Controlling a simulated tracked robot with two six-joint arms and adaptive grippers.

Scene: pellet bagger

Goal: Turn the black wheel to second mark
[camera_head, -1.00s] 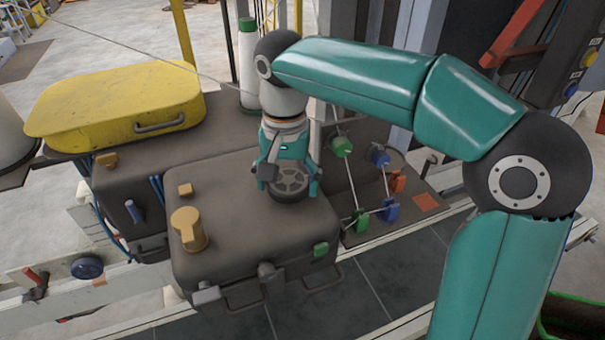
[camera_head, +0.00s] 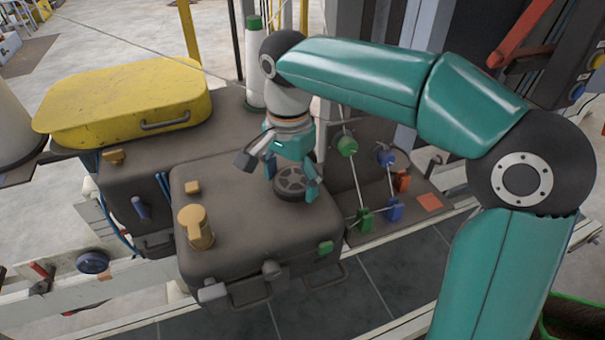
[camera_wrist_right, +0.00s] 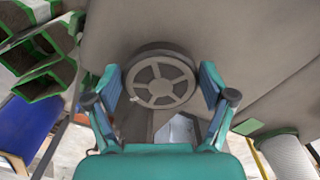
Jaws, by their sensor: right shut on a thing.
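The black wheel (camera_head: 290,180) lies on top of the dark grey box (camera_head: 230,235), toward its right back part. It is round with spokes and also shows in the wrist view (camera_wrist_right: 159,80). My right gripper (camera_head: 291,183) points down at the wheel from above, with one finger on either side of its rim. In the wrist view its fingers (camera_wrist_right: 163,82) straddle the wheel and are shut on it. No marks around the wheel can be made out. My left gripper is not in view.
An orange-yellow knob (camera_head: 196,228) and a small orange block (camera_head: 192,187) stand on the same box. A yellow lidded case (camera_head: 125,105) is behind left. Rods with green and blue clamps (camera_head: 384,158) stand close to the right.

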